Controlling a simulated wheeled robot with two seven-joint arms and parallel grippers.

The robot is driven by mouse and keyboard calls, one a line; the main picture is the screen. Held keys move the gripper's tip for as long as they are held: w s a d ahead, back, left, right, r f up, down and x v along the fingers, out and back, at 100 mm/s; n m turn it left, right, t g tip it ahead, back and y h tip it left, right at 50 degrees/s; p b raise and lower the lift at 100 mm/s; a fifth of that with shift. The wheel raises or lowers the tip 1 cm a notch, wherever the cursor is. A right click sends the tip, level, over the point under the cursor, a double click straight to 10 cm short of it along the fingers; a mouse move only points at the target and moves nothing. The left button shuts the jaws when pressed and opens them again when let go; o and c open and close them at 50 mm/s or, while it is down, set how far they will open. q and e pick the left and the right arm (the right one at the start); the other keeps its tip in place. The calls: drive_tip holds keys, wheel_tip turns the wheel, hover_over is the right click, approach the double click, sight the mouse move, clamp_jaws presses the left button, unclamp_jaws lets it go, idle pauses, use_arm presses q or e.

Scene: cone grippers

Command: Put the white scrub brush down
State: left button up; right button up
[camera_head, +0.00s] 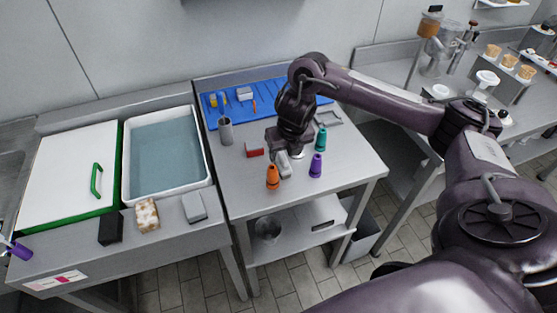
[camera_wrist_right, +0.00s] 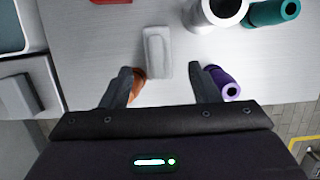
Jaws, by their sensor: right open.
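A whitish-grey block, which looks like the white scrub brush (camera_head: 284,165), lies on the steel table (camera_head: 235,195) below my right gripper (camera_head: 283,150). In the right wrist view the brush (camera_wrist_right: 157,50) lies lengthwise, left of centre, between the lines of the two spread fingers. My right gripper (camera_wrist_right: 165,85) is open and nothing is held in it. The height of the fingers over the table is hard to tell. My left gripper is not in view.
A red block (camera_head: 254,150) and grey cup (camera_head: 225,131) are to the left. A blue mat (camera_head: 270,88) lies behind. The table's front left is clear.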

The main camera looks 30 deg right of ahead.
sight(282, 161)
drive_tip(key=shift+b+x, duration=0.45)
drive_tip(key=shift+x, duration=0.7)
drive_tip(key=x, duration=0.1)
drive_tip(key=b+x, duration=0.1)
drive_tip(key=x, duration=0.3)
drive_tip(key=shift+w+a+r, duration=0.1)
drive_tip(key=shift+w+a, duration=0.05)
drive_tip(key=shift+w, duration=0.1)
drive_tip(key=shift+s, duration=0.1)
drive_tip(key=shift+c, duration=0.2)
drive_tip(key=c, duration=1)
drive_tip(key=shift+r, duration=0.1)
